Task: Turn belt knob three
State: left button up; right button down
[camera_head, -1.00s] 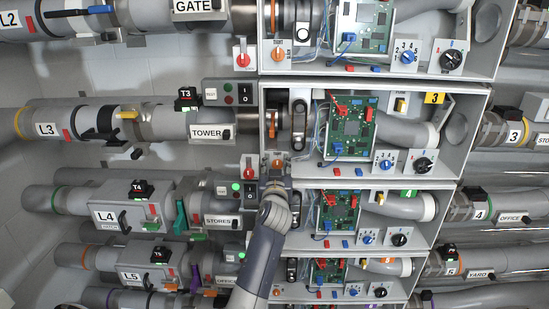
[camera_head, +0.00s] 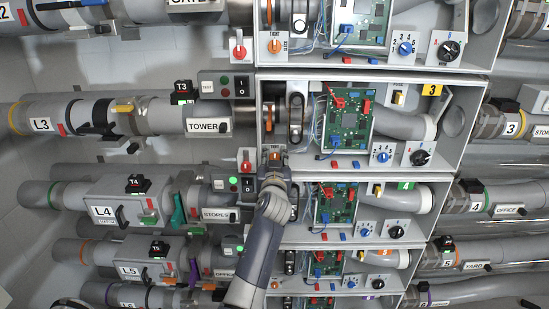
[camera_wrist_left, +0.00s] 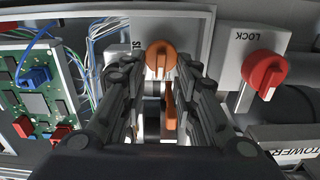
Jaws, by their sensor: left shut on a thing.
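Belt knob three is the small orange knob (camera_head: 275,154) on a grey plate at the lower left of the row 3 cabinet. In the left wrist view the orange knob (camera_wrist_left: 160,58) sits between the fingertips, with its grip ridge roughly upright. My left gripper (camera_head: 274,163) is at the knob from below and shut on it, and it also shows in the left wrist view (camera_wrist_left: 158,68). The fingers hide part of the label on the plate. My right gripper is in neither view.
A red LOCK knob (camera_head: 246,168) sits close to the left of the gripper, also in the wrist view (camera_wrist_left: 265,74). The open cabinet holds a green circuit board (camera_head: 345,119) with wires. The TOWER pipe (camera_head: 165,118) runs left. Row 4's STORES box (camera_head: 220,215) lies below left.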

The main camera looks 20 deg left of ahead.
pick_arm(q)
jog(key=m, duration=0.3)
jog(key=shift+w+d+f+m+b, duration=0.1)
jog(key=shift+d+m+b, duration=0.15)
jog(key=shift+m+b, duration=0.15)
jog(key=m, duration=0.2)
jog(key=shift+d+m, duration=0.15)
jog(key=shift+m, duration=0.15)
jog(key=m, duration=0.3)
jog(key=shift+w+d+f+m, duration=0.1)
jog(key=shift+d+f+m, duration=0.1)
jog(key=shift+m, duration=0.2)
jog(key=m, duration=0.2)
jog(key=m+p, duration=0.1)
jog(key=m, duration=0.1)
jog(key=f+m, duration=0.1)
jog(key=m, duration=0.2)
jog(key=shift+w+d+p, duration=0.1)
jog(key=shift+d+p, duration=0.05)
jog(key=shift+p, duration=0.2)
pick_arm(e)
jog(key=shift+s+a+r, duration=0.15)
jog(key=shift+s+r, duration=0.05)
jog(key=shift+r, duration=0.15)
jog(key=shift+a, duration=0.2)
pick_arm(q)
jog(key=o, duration=0.7)
jog(key=shift+c, duration=0.2)
jog(key=shift+o, duration=0.4)
jog(key=shift+w+f, duration=0.1)
